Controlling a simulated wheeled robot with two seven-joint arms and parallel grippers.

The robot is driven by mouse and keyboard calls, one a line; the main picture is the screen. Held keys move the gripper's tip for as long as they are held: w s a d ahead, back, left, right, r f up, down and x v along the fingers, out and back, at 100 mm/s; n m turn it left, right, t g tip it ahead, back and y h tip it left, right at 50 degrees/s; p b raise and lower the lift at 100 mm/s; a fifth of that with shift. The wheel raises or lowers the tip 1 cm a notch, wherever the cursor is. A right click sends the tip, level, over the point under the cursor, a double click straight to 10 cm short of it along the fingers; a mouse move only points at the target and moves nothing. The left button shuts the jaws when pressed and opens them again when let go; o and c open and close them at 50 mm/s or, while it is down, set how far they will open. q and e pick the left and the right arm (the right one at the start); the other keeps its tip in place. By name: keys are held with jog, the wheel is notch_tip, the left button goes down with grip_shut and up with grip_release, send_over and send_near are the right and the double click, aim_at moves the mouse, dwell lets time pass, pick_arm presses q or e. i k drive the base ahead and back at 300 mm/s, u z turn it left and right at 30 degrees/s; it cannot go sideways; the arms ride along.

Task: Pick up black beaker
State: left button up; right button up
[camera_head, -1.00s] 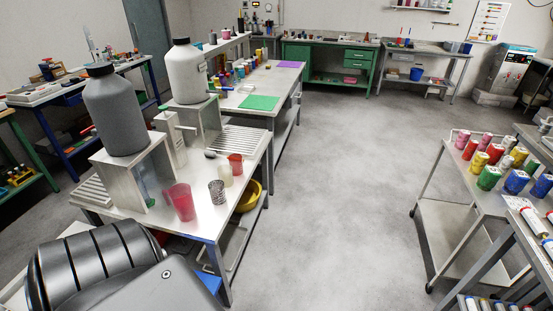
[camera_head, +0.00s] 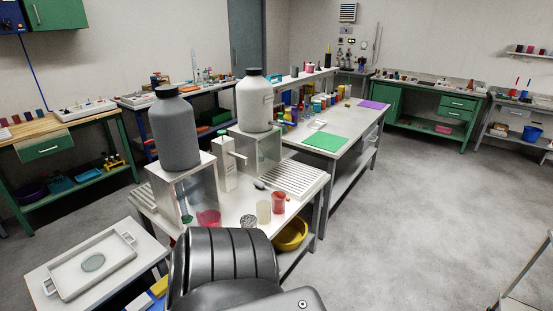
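No plainly black beaker shows. The nearest match is a small dark-and-white patterned cup (camera_head: 248,221) at the front of the near metal bench (camera_head: 296,212). It stands between a pink cup (camera_head: 208,217) and a cream cup (camera_head: 264,211), with a red cup (camera_head: 278,202) further right. My own dark arm part (camera_head: 222,262) covers the bottom middle of the view and reaches up close below the patterned cup in the picture. Neither of my grippers is in view.
A grey bottle (camera_head: 174,133) and a white bottle (camera_head: 254,103) stand on metal stands on the bench. A yellow bowl (camera_head: 291,234) is on its lower shelf. A white tray (camera_head: 95,262) lies on a low table at left. The floor (camera_head: 430,220) at right is clear.

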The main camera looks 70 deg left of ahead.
aim_at(248, 220)
jog(key=i, duration=1.3)
jog(key=u, duration=1.7)
